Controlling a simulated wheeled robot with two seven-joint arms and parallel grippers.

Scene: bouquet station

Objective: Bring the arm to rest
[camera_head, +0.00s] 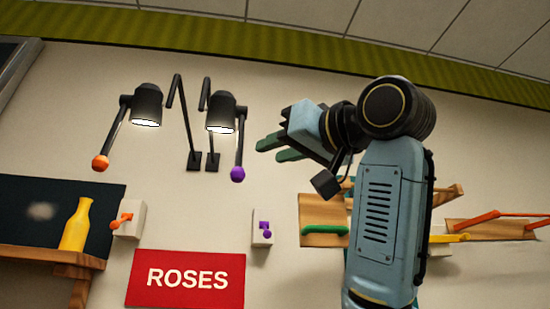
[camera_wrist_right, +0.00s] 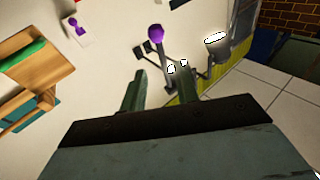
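My right arm rises in the right half of the head view, its blue forearm upright and its wrist bent to the left. My right gripper (camera_head: 268,150) points left, raised in front of the wall, with its green fingers apart. In the right wrist view the same gripper (camera_wrist_right: 163,84) shows two separated fingers with nothing held between them. The purple-knobbed lamp (camera_head: 221,113) is left of the fingers in the head view, and its purple knob (camera_wrist_right: 156,33) shows beyond them in the wrist view. My left gripper is in neither view.
An orange-knobbed lamp (camera_head: 146,105) hangs further left. Wall switches, one orange (camera_head: 121,219) and one purple (camera_head: 264,227), sit below. A red ROSES sign (camera_head: 187,279) and a yellow bottle (camera_head: 77,225) are lower left. Wooden shelves (camera_head: 325,214) lie partly behind my arm.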

